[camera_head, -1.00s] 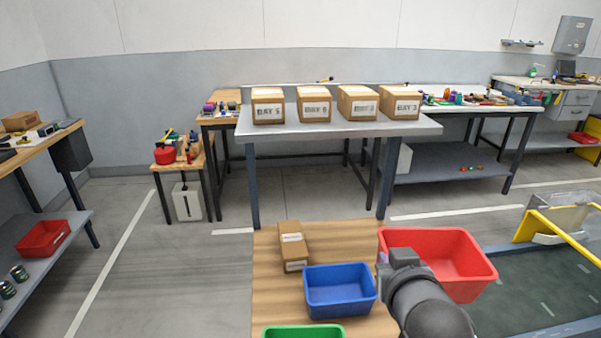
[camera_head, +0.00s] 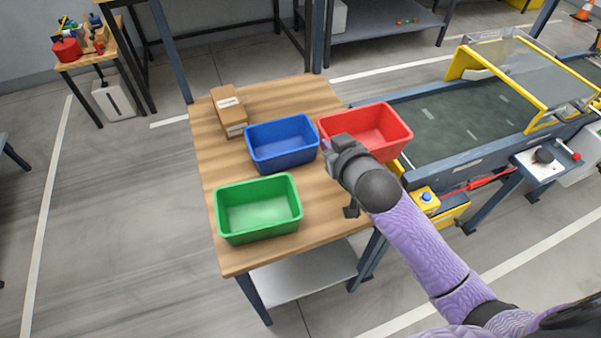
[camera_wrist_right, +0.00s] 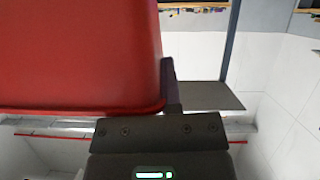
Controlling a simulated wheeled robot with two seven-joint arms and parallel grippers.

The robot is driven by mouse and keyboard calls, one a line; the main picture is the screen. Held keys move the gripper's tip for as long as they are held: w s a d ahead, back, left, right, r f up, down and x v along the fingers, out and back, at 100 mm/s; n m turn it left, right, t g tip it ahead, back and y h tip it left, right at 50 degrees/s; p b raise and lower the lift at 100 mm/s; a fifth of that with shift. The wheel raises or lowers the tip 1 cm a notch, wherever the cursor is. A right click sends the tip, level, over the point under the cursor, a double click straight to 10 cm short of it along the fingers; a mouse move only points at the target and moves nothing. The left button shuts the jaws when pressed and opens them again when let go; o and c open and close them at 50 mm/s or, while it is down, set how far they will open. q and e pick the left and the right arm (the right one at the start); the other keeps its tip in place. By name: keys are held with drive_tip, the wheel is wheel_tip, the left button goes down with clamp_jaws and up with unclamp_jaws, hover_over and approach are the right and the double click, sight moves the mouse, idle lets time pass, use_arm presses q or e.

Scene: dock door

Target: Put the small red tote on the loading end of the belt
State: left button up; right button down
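The red tote (camera_head: 365,128) is upright at the right side of the wooden table, overlapping the table's right edge and the near end of the belt (camera_head: 450,125) in the head view. It looks larger than the other totes and appears raised. My right gripper (camera_head: 328,148) is at its near left corner and appears shut on its wall. In the right wrist view the red tote (camera_wrist_right: 80,55) fills the upper left, with one dark finger (camera_wrist_right: 171,85) against its edge; the other finger is hidden. My left gripper is out of view.
A blue tote (camera_head: 283,143), a green tote (camera_head: 258,208) and a cardboard box (camera_head: 229,111) stand on the wooden table (camera_head: 325,205). A yellow-framed guard (camera_head: 520,75) spans the belt farther right. A control post with a blue button (camera_head: 426,197) stands beside the belt. The visible belt before the guard is clear.

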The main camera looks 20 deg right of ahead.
wheel_tip(320, 180, down, 10)
drive_tip(key=b, duration=0.4)
drive_tip(key=shift+r, duration=0.2)
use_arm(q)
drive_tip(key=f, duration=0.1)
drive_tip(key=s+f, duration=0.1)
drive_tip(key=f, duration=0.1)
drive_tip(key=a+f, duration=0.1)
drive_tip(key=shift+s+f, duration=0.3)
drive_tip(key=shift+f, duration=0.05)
use_arm(e)
drive_tip(key=shift+f, duration=0.1)
drive_tip(key=c, duration=1.2)
unclamp_jaws()
drive_tip(key=o, duration=0.4)
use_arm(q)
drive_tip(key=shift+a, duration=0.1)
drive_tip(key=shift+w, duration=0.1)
